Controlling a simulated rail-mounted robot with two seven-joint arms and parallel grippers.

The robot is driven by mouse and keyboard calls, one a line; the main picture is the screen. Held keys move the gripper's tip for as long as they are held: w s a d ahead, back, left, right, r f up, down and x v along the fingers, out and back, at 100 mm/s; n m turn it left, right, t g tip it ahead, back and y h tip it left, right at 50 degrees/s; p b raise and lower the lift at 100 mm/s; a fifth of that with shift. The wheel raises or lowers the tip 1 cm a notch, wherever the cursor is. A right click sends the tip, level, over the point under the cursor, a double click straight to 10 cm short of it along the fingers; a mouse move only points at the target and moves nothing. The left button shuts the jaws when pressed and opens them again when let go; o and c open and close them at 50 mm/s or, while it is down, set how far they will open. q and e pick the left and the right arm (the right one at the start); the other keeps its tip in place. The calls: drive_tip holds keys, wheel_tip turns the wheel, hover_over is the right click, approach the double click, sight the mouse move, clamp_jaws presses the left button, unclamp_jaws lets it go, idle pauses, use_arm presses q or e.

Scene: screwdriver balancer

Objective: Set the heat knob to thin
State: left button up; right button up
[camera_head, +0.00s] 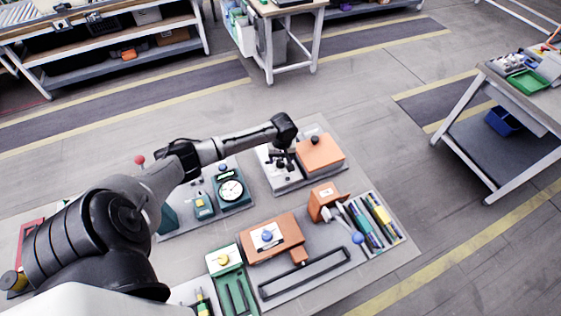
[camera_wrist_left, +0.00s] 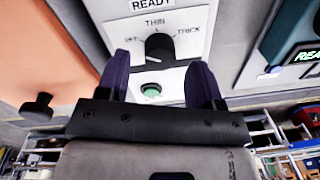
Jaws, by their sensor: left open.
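The heat knob (camera_wrist_left: 158,46) is a black dial on a pale panel (camera_wrist_left: 205,15) marked off, thin and thick. Which mark it points to is hard to tell. A green button (camera_wrist_left: 151,90) sits below it in the left wrist view. My left gripper (camera_wrist_left: 166,75) is open, its two dark fingers spread either side of the button with the knob just beyond their tips. Whether a finger touches the panel cannot be told. In the head view my left gripper (camera_head: 283,157) is over the pale device beside an orange block (camera_head: 320,153), and it hides the knob.
A teal device with a round dial (camera_head: 231,190) stands left of the panel. A dark bar frame (camera_head: 303,273) lies in front.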

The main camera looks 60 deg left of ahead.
use_arm(q)
drive_tip(key=shift+f, duration=1)
drive_tip(key=c, duration=0.9)
drive_tip(key=shift+p, duration=0.35)
drive_tip(key=m+p, duration=0.4)
drive_tip(key=shift+r, duration=0.25)
drive_tip(key=m+p, duration=0.2)
drive_tip(key=m, duration=0.1)
drive_tip(key=shift+f+m, duration=0.1)
drive_tip(key=shift+m, duration=0.3)
drive_tip(key=shift+f+m+t+p, duration=0.15)
drive_tip(key=shift+m+p, duration=0.3)
drive_tip(key=shift+m, duration=0.5)
drive_tip(key=shift+m+t+p, duration=0.15)
drive_tip(key=shift+m+p, duration=0.25)
drive_tip(key=shift+m, duration=0.55)
